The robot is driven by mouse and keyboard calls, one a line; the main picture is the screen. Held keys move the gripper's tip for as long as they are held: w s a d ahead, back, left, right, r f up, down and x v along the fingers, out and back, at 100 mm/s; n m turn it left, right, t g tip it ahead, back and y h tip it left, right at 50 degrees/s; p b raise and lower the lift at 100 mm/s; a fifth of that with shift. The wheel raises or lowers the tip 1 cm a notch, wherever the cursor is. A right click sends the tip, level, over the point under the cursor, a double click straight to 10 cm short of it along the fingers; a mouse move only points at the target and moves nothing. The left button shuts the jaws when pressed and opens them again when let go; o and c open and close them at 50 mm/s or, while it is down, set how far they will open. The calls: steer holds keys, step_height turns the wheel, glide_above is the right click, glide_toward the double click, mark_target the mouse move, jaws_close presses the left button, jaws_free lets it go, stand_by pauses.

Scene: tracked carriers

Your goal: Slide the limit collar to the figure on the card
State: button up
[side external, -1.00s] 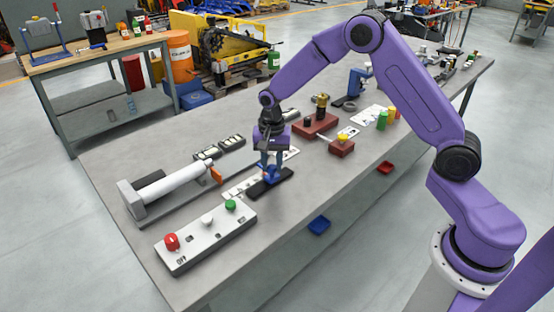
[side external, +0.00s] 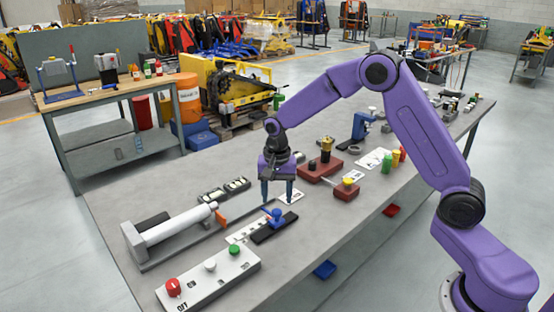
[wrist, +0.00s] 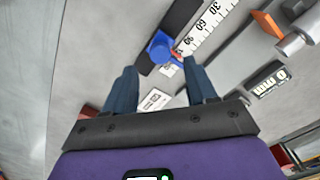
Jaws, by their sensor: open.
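The limit collar, a blue block with a knob (side external: 274,215), sits on a dark rail (side external: 266,233) beside a white printed scale (side external: 243,231). In the wrist view the collar (wrist: 160,46) is just ahead of my fingers, with a small red part against the scale (wrist: 207,28), which reads 30 and 60. A small white card (side external: 292,197) lies past the far end of the rail. In the wrist view the card (wrist: 153,100) shows between my fingers; its figure is too small to read. My gripper (side external: 277,199) is open and empty, above the table, apart from the collar.
A white cylinder on a grey base (side external: 176,226) with an orange flag (side external: 221,218) lies to the left. A box with red, white and green knobs (side external: 208,279) stands in front. Dark display blocks (side external: 237,185) are behind. Red-brown blocks (side external: 346,191) are at the right.

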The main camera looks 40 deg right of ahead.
mark_target(277, 210)
step_height(277, 210, up, 13)
stand_by(0.3)
steer(key=shift+f, duration=0.1)
steer(key=s+a+n, duration=0.3)
steer(key=s+n, duration=0.2)
steer(key=s, duration=0.4)
steer(key=s+a+n, duration=0.3)
steer(key=s+n, duration=0.3)
steer(key=s, duration=0.3)
steer(key=s+d+f+n, duration=0.2)
steer(key=s+n, duration=0.3)
steer(key=s, duration=0.3)
steer(key=s+d+f+n, duration=0.2)
steer(key=s+n, duration=0.3)
steer(key=s, duration=0.4)
steer(key=shift+s+d+n, duration=0.2)
steer(key=shift+d+n, duration=0.1)
steer(key=shift+d, duration=0.2)
stand_by(1.3)
